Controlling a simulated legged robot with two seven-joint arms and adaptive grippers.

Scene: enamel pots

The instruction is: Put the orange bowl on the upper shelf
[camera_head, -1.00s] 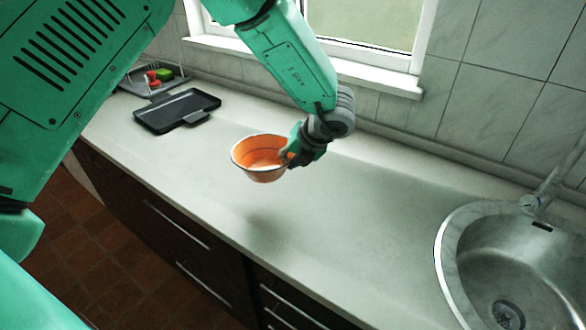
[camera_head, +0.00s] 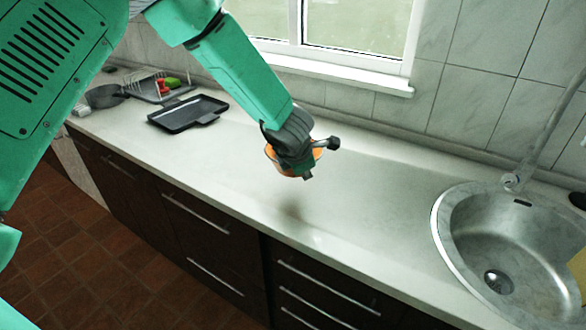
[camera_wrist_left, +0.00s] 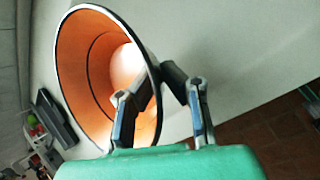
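The orange bowl (camera_head: 272,157) has a dark rim and is held above the counter, with a shadow below it. My left gripper (camera_head: 306,172) covers much of it in the head view. In the left wrist view the bowl (camera_wrist_left: 84,62) is tilted, its orange inside facing the camera. The fingers of my left gripper (camera_wrist_left: 157,90) are on either side of its rim, one inside and one outside, gripping its wall. My right gripper is not in view. The upper shelf is not in view.
A black tray (camera_head: 188,113) lies on the counter (camera_head: 370,210) at left. Behind it are a dish rack (camera_head: 146,90) with red and green items and a grey pan (camera_head: 104,97). A sink (camera_head: 460,235) with a faucet (camera_head: 514,181) is at right. The middle counter is clear.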

